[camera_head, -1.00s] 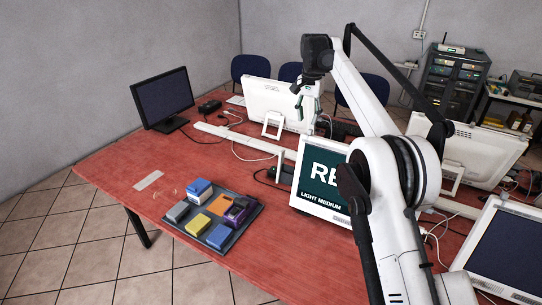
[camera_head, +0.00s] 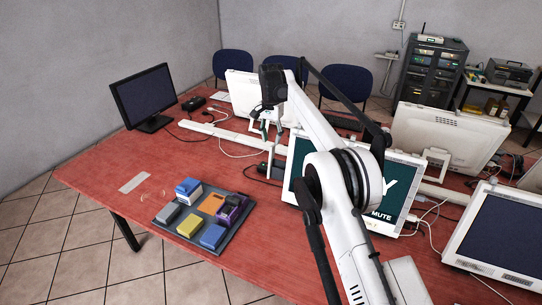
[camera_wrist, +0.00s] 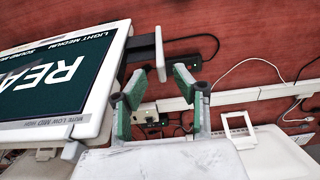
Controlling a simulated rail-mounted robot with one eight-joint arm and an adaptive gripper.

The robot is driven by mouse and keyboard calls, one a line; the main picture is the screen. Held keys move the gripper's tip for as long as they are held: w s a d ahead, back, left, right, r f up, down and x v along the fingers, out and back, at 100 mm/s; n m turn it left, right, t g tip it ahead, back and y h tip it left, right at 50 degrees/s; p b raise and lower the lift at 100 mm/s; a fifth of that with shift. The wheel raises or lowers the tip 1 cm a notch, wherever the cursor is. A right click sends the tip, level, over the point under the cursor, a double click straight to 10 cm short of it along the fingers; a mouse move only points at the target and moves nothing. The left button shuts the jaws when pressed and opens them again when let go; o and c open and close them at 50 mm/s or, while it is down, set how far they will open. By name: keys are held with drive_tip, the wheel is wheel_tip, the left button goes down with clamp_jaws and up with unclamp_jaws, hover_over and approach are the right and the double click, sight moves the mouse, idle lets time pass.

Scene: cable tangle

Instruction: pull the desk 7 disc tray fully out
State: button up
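My gripper (camera_head: 265,126) hangs over the middle of the red desk. A pale upright plate (camera_wrist: 160,52) on a dark arm stands beyond the fingers, beside that monitor. I cannot tell which thing is the desk 7 disc tray.
Cables and a white cable duct (camera_head: 228,137) run along the desk. A dark tray (camera_head: 160,218) with several coloured blocks lies at the front left. Other monitors stand at the back (camera_head: 256,92) and right (camera_head: 508,235).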

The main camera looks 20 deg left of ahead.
sight(271, 154)
wheel_tip(271, 154, down, 8)
drive_tip(key=shift+r+p, duration=0.1)
drive_tip(key=shift+p, duration=0.25)
clamp_jaws()
